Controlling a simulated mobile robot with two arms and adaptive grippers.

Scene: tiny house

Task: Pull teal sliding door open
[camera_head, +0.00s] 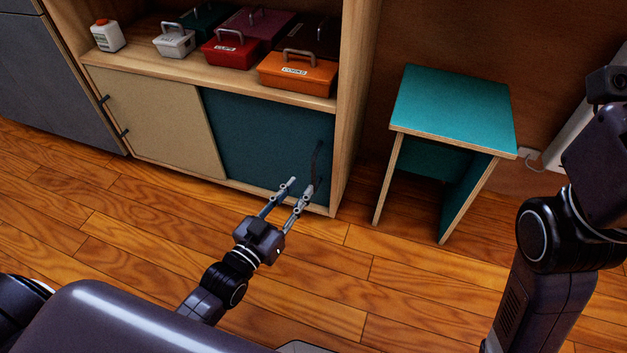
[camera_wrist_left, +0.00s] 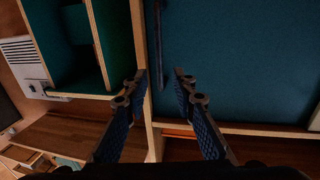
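The teal sliding door (camera_head: 262,135) is the right-hand panel of the low cabinet and sits beside a beige panel (camera_head: 160,118). Its dark vertical handle (camera_head: 317,165) is near the door's right edge. My left gripper (camera_head: 300,185) is open in front of the handle's lower part, with nothing seen between its fingers. In the left wrist view, the teal door (camera_wrist_left: 240,60) fills the upper right. The dark handle (camera_wrist_left: 160,40) shows beyond the fingertips, in line with the gap between them. Contact cannot be told. My right gripper is not in view.
Toolboxes, including an orange one (camera_head: 298,72) and a red one (camera_head: 231,49), stand on the shelf above the doors. A teal-topped side table (camera_head: 453,105) stands right of the cabinet. The wooden floor (camera_head: 400,290) in front is clear.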

